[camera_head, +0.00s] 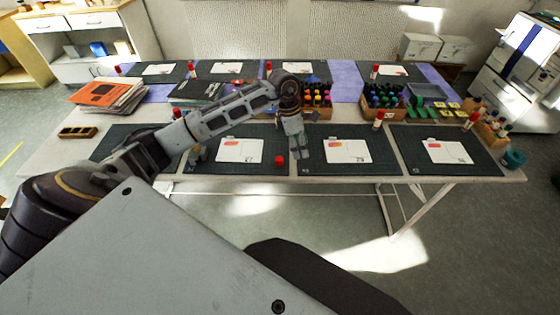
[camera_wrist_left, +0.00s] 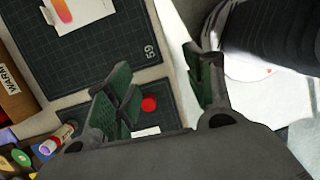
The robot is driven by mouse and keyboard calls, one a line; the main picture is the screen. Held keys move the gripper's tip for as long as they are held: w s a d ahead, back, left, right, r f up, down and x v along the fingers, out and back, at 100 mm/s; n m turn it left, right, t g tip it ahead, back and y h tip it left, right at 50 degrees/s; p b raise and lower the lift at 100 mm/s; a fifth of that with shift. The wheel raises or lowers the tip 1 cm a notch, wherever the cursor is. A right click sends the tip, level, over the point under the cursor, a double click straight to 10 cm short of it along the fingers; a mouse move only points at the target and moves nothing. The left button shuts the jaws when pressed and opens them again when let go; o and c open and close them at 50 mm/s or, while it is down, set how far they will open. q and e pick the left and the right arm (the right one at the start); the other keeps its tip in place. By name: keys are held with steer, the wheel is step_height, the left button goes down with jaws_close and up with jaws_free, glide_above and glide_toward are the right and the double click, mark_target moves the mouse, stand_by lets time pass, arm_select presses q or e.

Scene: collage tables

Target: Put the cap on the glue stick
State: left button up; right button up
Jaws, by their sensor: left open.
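A small red cap (camera_head: 279,160) rests on a dark green cutting mat near the front of the table. It also shows in the left wrist view (camera_wrist_left: 149,104) as a red disc between the open fingers, apart from both. My left gripper (camera_head: 302,152) is open and empty, just right of the cap in the head view. In the left wrist view (camera_wrist_left: 158,70) its green-padded fingers are spread. A glue stick (camera_wrist_left: 58,138) with a red band and a pale end stands by the wooden crate. In the head view my arm hides most of that spot. My right gripper is out of view.
Wooden crates of colourful bottles (camera_head: 318,100) and markers (camera_head: 385,101) stand behind the mats. Several red-capped glue sticks (camera_head: 378,120) stand around the table. White cards (camera_head: 348,151) lie on the mats. Stacked books (camera_head: 107,95) lie at the left.

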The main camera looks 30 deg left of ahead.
arm_select(q)
steer(key=a+r+y, duration=0.1)
steer(key=a+y, duration=0.2)
steer(key=a, duration=0.4)
steer(key=shift+a+r+g, duration=0.25)
steer(key=shift+a+g, duration=0.05)
steer(key=shift+f, duration=0.15)
glide_above(280, 160)
step_height(280, 160, down, 7)
steer(key=shift+w+r, duration=0.15)
steer(key=shift+f, duration=0.8)
steer(key=shift+f, duration=0.15)
